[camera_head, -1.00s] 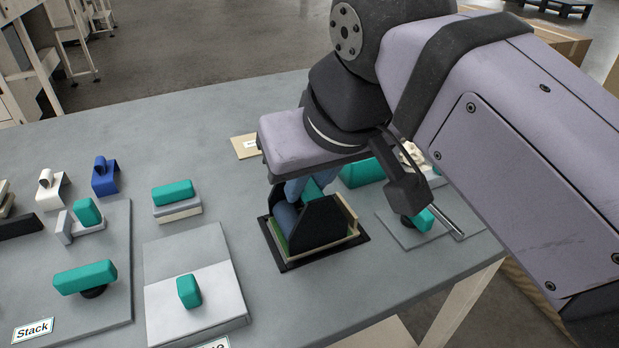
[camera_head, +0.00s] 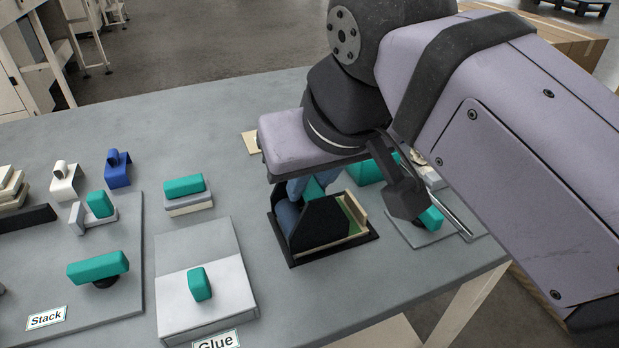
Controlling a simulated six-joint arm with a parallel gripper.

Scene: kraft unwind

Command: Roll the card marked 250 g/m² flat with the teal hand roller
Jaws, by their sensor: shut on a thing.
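My gripper (camera_head: 312,208) points down over a dark-framed tray (camera_head: 294,261) near the middle of the table. It is shut on a teal-handled tool, taken as the teal hand roller (camera_head: 314,189), of which only a little teal shows between the dark and blue-grey finger parts. A green surface (camera_head: 353,211) and a beige strip (camera_head: 361,209) show at the tray's right side. My fingers hide the rest, including whether the roller touches anything. No 250 g/m² marking is readable. A tan piece with a white label (camera_head: 251,142) lies behind my gripper, partly hidden.
Left of the tray stand a white Glue board (camera_head: 185,256) and a grey Stack board (camera_head: 125,306), both carrying teal-handled tools. A teal-topped block (camera_head: 184,187) sits behind the Glue board. Another grey board (camera_head: 408,230) stands at the right, near the table edge.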

